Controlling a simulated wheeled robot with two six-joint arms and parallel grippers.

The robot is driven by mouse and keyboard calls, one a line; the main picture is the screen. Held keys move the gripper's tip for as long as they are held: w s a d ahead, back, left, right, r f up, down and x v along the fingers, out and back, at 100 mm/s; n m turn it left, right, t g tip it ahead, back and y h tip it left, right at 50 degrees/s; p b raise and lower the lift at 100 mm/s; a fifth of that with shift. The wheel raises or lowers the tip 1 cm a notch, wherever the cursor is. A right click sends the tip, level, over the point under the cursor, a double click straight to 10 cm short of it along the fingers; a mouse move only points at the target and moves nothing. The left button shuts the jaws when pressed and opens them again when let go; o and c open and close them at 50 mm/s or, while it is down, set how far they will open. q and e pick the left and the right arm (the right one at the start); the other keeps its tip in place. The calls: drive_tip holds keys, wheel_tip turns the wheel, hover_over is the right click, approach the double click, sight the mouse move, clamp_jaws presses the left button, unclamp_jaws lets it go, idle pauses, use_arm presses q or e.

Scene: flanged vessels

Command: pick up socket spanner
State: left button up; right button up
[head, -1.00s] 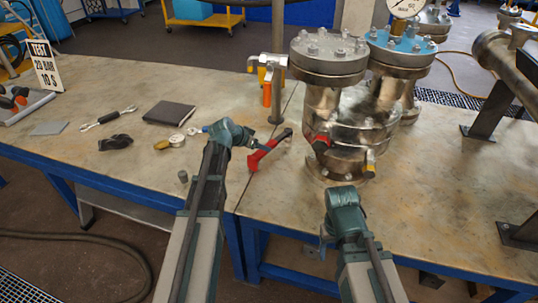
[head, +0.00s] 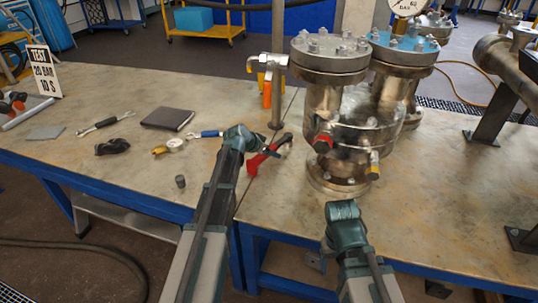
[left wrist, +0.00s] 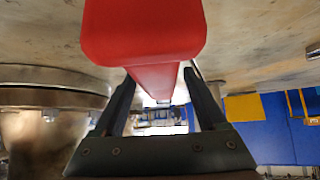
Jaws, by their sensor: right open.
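A red-handled tool with a dark end (head: 262,160), which appears to be the socket spanner, lies on the bench left of the flanged vessel. My left gripper (head: 275,146) is at it, and its fingers are largely hidden by the arm in the head view. In the left wrist view the red handle (left wrist: 145,32) fills the top middle, between the two spread dark fingers (left wrist: 160,85); I see no clear grip on it. My right gripper (head: 322,250) is low at the bench's front edge, empty and apart from the tool.
The flanged vessel (head: 330,100) stands just right of the tool, with a valve and post (head: 276,90) behind. The front left bench is mostly clear.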

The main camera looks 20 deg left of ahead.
use_arm(q)
clamp_jaws()
idle(1.2)
